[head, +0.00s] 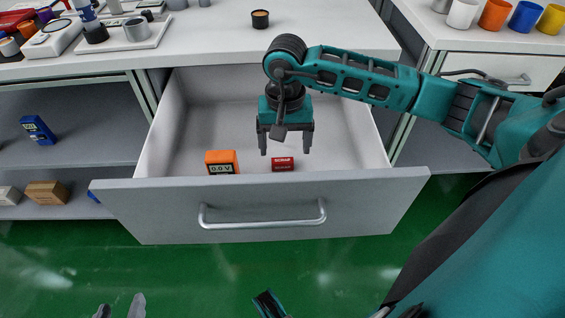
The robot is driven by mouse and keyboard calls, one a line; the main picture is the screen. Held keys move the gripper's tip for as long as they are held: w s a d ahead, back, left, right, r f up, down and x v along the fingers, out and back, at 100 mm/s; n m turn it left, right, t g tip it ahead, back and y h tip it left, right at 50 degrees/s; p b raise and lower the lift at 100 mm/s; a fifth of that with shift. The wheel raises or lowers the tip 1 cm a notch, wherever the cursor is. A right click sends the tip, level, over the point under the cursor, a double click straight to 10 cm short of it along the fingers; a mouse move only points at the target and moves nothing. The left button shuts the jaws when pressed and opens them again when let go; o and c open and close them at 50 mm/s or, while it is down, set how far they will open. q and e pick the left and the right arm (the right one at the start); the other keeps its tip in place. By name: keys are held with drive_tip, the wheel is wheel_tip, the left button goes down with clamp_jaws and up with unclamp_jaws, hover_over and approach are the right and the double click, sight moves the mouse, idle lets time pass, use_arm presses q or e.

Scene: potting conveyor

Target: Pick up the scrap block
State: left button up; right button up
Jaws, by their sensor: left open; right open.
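The scrap block (283,164) is a small red block with a white "SCRAP" label. It lies on the floor of the open drawer, near the inside of the drawer front. My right gripper (285,147) reaches in from the right and points down into the drawer. Its fingers are apart and empty, and in the picture they sit just above the block, one to each side; the exact height gap cannot be told. My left gripper (120,306) shows only as two separated grey fingertips at the bottom left edge, far from the drawer.
An orange meter (221,162) reading "0.0 V" lies in the drawer left of the block. The drawer front (262,210) with its bar handle stands between me and the block. The white worktop (205,40) overhangs behind. A shelf with boxes is at left; coloured cups stand at right.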

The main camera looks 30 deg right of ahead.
sight(283, 161)
wheel_tip(283, 161, down, 5)
drive_tip(key=shift+w+a+r+b, duration=0.15)
drive_tip(key=shift+r+b, duration=0.05)
drive_tip(key=shift+b, duration=0.45)
drive_tip(key=shift+f, duration=0.2)
drive_tip(key=c, duration=1.1)
use_arm(q)
drive_tip(key=shift+w+d+f, duration=0.15)
drive_tip(key=shift+w+d, duration=0.1)
drive_tip(key=shift+d, duration=0.05)
use_arm(e)
drive_tip(key=shift+r, duration=0.1)
use_arm(q)
drive_tip(key=r+p, duration=0.2)
drive_tip(key=p, duration=0.1)
drive_tip(key=r+p, duration=0.1)
drive_tip(key=shift+s+a, duration=0.25)
drive_tip(key=shift+a, duration=0.15)
use_arm(e)
wheel_tip(283, 161, up, 19)
use_arm(q)
drive_tip(key=shift+c, duration=1.5)
drive_tip(key=shift+d, duration=0.15)
use_arm(e)
drive_tip(key=a+n, duration=0.6)
drive_tip(key=a, duration=0.1)
drive_tip(key=shift+w+n, duration=0.3)
drive_tip(key=shift+w, duration=0.05)
